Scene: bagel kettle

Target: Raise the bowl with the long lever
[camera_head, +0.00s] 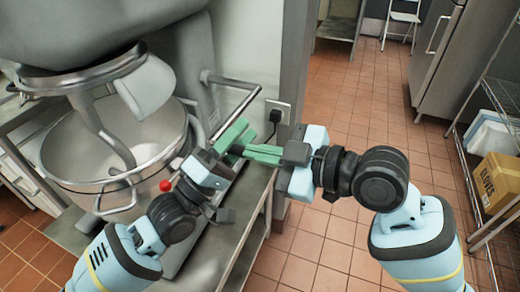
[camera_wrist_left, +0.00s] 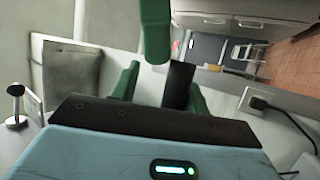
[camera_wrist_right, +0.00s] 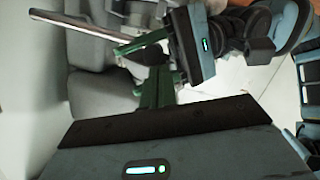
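The long lever (camera_head: 237,111) is a bare metal rod at the right side of the mixer; in the head view it slants down toward my left gripper. In the right wrist view the lever (camera_wrist_right: 85,26) ends close to the left gripper's green fingers. The steel bowl (camera_head: 125,150) sits under the mixer head at the left. My left gripper (camera_head: 238,136) is open near the lever's low end; I cannot tell whether the rod is between its fingers. My right gripper (camera_head: 262,153) is shut, with its green fingers together, right beside the left gripper; nothing shows in it.
The grey mixer (camera_head: 190,55) fills the upper left. A black plug (camera_head: 275,115) sits in a wall outlet behind the grippers. A table edge (camera_head: 235,240) runs below them. Open tiled floor (camera_head: 340,130) lies to the right, with a rack and a cardboard box (camera_head: 497,180) at the far right.

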